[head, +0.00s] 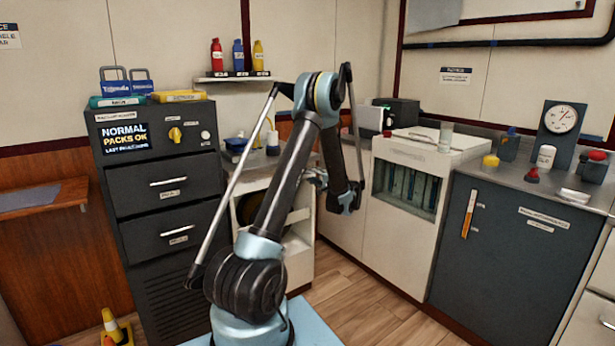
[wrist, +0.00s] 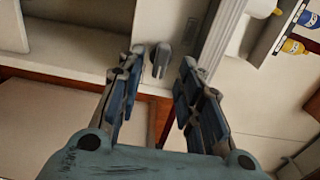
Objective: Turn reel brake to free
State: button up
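In the wrist view a small grey knob or lever (wrist: 162,58) stands on a pale panel edge, in line with the gap between my fingertips. It may be the reel brake; I can read no label on it. My gripper (wrist: 163,70) is open, with one finger on each side of that gap and nothing held. I cannot tell how far beyond the tips the knob is. In the head view my gripper (head: 314,178) is by the right side of the white cabinet (head: 300,245), which holds a dark reel (head: 262,207) partly hidden by my arm. The knob is hidden there.
A dark drawer unit (head: 160,230) with a yellow knob (head: 175,134) stands left. A shelf (head: 230,78) with red, blue and yellow bottles is above. A white rack unit (head: 400,235) and a dark cabinet (head: 500,265) stand right. Clear wooden floor (head: 365,315) lies between.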

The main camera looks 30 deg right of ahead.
jog(key=w, duration=0.4)
jog(key=shift+w+a, duration=0.1)
jog(key=shift+a, duration=0.1)
grip_shut()
